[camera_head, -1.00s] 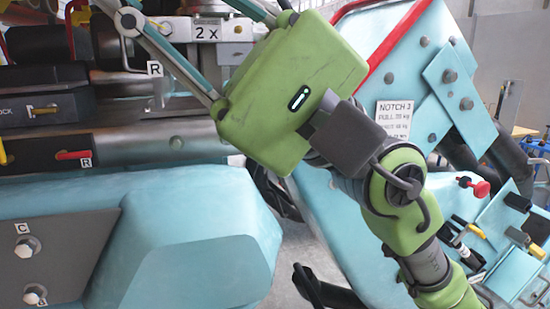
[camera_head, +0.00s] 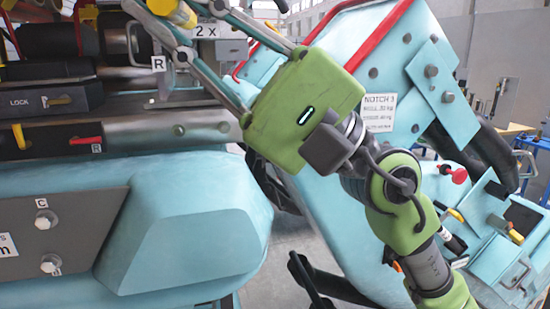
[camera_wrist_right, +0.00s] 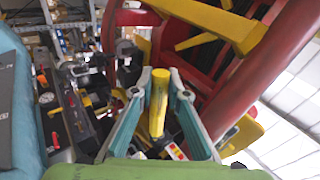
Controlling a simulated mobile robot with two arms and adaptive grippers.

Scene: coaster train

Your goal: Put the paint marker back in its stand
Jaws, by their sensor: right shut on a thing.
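My right gripper (camera_head: 178,14) is at the top left of the head view, its two fingers pointing up and left. It is shut on a yellow cylinder, likely the paint marker (camera_head: 182,15), whose upper part is cut off by the frame edge. In the right wrist view the yellow marker (camera_wrist_right: 158,105) stands lengthwise between the fingertips (camera_wrist_right: 159,92). It is held in the air above the machinery. I cannot clearly make out the marker's stand in either view. My left gripper is not in view.
A teal train body (camera_head: 190,235) with a grey bolted plate (camera_head: 75,235) fills the lower left. A teal panel at right carries a NOTCH 3 sign (camera_head: 379,112), a red knob (camera_head: 456,175) and a shelf with small yellow-tipped items (camera_head: 515,236). Red rails (camera_wrist_right: 250,75) lie close right of the gripper.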

